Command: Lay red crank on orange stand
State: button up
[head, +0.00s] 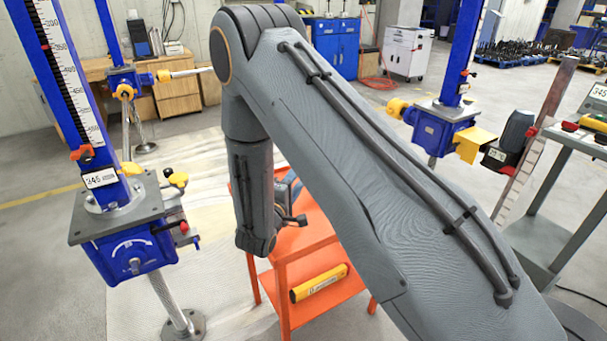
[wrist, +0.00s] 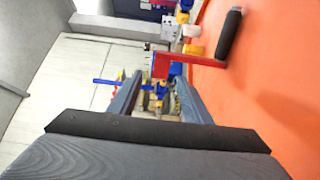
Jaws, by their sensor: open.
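The red crank (wrist: 178,57), with a black grip (wrist: 229,34), shows in the wrist view just beyond my fingertips. Its grip and part of its red arm overlap the orange top of the orange stand (wrist: 275,85); its other red end reaches past the stand's edge. I cannot tell whether it rests fully on the top. My gripper (wrist: 160,80) is open, its two fingers apart with no crank held between them. In the head view the orange stand (head: 284,277) stands below my arm, which hides part of its top. I cannot make out the crank there.
A yellow case (head: 320,283) lies on the stand's lower shelf. Blue screw jacks stand left (head: 130,245) and right (head: 437,130) of my arm. A grey table (head: 570,135) is at far right. Pale floor lies open left of the stand.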

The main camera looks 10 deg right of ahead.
jog(key=s+d+r+m+g+h, duration=0.25)
jog(key=s+d+m+g, duration=0.35)
jog(key=s+d+g, duration=1)
jog(key=s+a+m+g+y, duration=0.1)
jog(key=s+a+y, duration=0.15)
jog(key=s, duration=0.45)
jog(key=s+a+m+y, duration=0.1)
jog(key=s+y, duration=0.2)
jog(key=s, duration=0.3)
jog(key=s+a+r+m+t+y, duration=0.1)
jog(key=a+r+m+t+y, duration=0.1)
jog(key=a+y, duration=0.4)
jog(key=shift+s+a+r+m+t+y, duration=0.25)
jog(key=shift+a+m+t+y, duration=0.15)
jog(key=shift+a+m, duration=0.35)
